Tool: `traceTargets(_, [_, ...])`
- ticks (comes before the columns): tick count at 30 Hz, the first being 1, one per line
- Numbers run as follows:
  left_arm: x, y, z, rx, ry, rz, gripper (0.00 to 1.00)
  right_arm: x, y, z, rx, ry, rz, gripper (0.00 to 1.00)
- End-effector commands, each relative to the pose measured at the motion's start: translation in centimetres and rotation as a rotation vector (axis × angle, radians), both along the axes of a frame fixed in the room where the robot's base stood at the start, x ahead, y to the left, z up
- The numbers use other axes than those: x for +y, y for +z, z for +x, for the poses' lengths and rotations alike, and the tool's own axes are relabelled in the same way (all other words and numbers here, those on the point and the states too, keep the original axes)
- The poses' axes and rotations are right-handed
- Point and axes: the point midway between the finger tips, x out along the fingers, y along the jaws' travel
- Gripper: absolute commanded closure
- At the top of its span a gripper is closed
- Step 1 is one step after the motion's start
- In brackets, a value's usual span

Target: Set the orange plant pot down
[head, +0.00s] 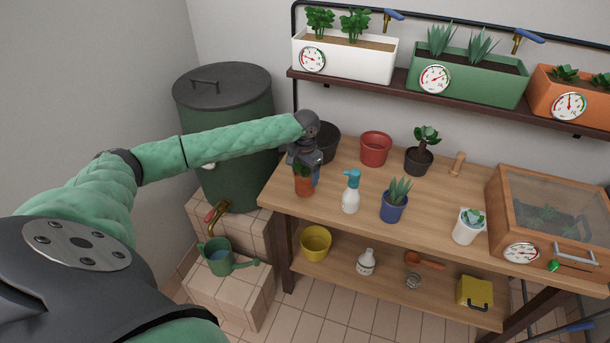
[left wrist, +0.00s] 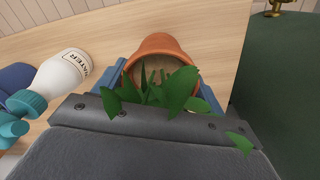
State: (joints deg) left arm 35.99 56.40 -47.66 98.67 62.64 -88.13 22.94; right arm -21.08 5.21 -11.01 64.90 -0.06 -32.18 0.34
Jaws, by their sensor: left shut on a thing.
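The orange plant pot (head: 304,187), with green leaves, is upright at the left end of the wooden table (head: 335,199) in the head view. My left gripper (head: 307,170) comes down on it from above and is shut on it. In the left wrist view, the pot (left wrist: 158,45) shows between the blue fingers, its leaves partly covering it. I cannot tell whether its base touches the tabletop. My right gripper is not in view.
A spray bottle (head: 351,193) stands just right of the pot, and a blue pot (head: 393,208) is beyond it. Black (head: 328,139) and red (head: 375,147) pots stand behind. A green barrel (head: 237,165) is to the left.

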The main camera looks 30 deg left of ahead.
Motion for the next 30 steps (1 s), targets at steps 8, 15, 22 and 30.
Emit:
traceTargets(8, [0.0, -1.9, 0.0, -0.002, 0.001, 0.000, 0.61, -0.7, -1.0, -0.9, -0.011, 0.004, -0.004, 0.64])
traceTargets(15, [0.0, -1.9, 0.0, -0.002, 0.001, 0.000, 0.61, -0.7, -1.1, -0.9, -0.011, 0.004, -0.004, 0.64])
traceTargets(22, [0.0, -2.1, 0.0, -0.001, 0.001, 0.000, 0.07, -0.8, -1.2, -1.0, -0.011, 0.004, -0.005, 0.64])
traceTargets(30, [0.0, -2.1, 0.0, -0.001, 0.001, 0.000, 0.07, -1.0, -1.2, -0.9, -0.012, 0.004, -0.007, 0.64])
